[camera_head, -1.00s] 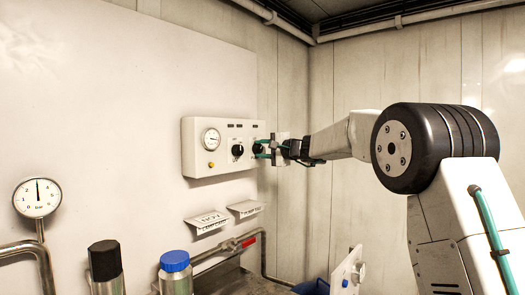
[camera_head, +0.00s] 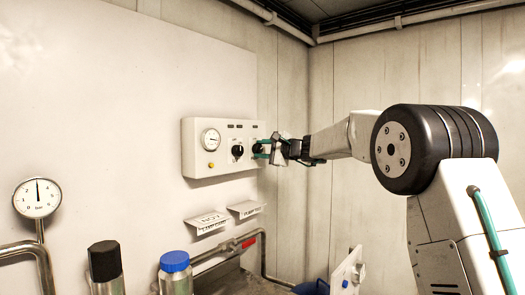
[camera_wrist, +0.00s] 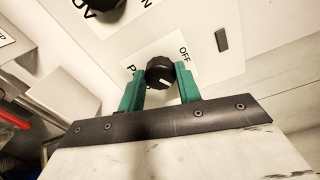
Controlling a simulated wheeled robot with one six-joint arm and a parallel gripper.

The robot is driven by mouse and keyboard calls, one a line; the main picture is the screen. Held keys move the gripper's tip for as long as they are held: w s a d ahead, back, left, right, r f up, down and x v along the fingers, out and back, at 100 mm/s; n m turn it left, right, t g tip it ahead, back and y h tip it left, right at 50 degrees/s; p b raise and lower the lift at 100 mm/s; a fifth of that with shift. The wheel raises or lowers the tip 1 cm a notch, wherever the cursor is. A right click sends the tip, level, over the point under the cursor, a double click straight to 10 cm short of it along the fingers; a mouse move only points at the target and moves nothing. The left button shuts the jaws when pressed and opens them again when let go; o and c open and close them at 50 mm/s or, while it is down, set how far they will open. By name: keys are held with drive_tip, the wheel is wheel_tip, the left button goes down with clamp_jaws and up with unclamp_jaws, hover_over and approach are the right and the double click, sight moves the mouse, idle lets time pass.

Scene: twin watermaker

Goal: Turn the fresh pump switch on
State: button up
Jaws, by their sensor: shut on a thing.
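The white control panel (camera_head: 218,135) is mounted on the wall. A black rotary knob at its right end, likely the pump switch, shows in the wrist view (camera_wrist: 160,72). The knob sits on a white label with "OFF" at its upper right and a partly hidden word starting with "P". The pale mark on the knob points toward the right, a little below the "OFF" text. My gripper (camera_head: 262,150) is at this knob. Its two green fingers (camera_wrist: 160,76) are shut on the knob, one on each side. Much of the knob is hidden in the head view.
The right wall is bare.

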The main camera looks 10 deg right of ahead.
drive_tip(key=o, duration=1)
drive_tip(key=shift+f, duration=0.1)
drive_tip(key=v, duration=0.7)
drive_tip(key=shift+s+d, duration=0.25)
drive_tip(key=shift+s, duration=0.1)
